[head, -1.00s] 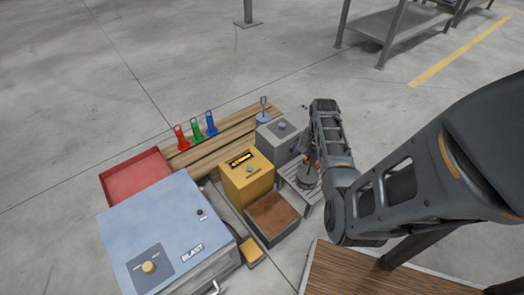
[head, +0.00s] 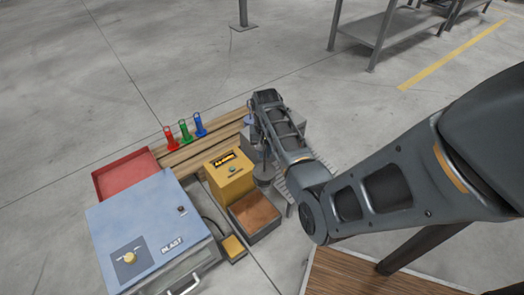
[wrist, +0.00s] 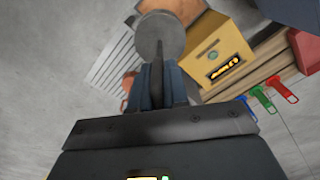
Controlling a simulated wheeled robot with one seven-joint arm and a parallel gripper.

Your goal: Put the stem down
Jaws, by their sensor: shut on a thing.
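The stem (wrist: 155,75) is a thin dark rod with a round grey disc at its far end, held between my fingers in the wrist view. My gripper (wrist: 158,95) is shut on it. In the head view the stem's grey disc (head: 264,176) shows just right of the yellow box (head: 228,174), and my arm covers most of the gripper. The disc appears to be near the slatted grey rack (head: 300,180), but I cannot tell whether it touches anything below.
A brown-topped tray (head: 262,212) stands in front of the yellow box. Red, green and blue tags (head: 185,133) stand on wooden planks (head: 190,152). A red tray (head: 125,176) and a blue blast cabinet (head: 150,220) are at left. A grey box (head: 293,132) is partly hidden behind my arm.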

